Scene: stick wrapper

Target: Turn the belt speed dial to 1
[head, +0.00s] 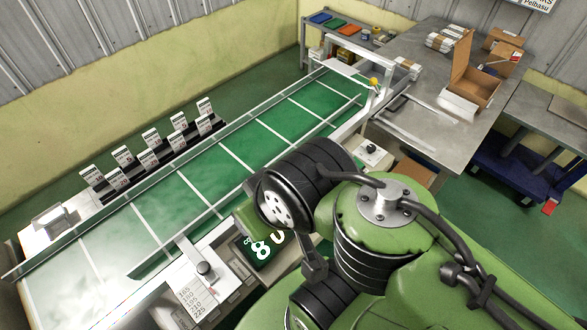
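Two dial-like knobs show on the near side of the green belt (203,172). One dark knob (205,269) sits on a light panel at the lower left, beside a printed column of numbers. A second small dark knob (371,148) sits on a white box beyond my arm. I cannot read which is the belt speed dial or what either is set to. My green and black arm fills the lower right and covers part of the machine's near side. My gripper's fingers cannot be made out.
A dark display (262,248) with large white digits is partly hidden behind my arm. White cards (150,138) stand in racks along the belt's far side. A grey table (425,130) at right holds an open cardboard box (472,88).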

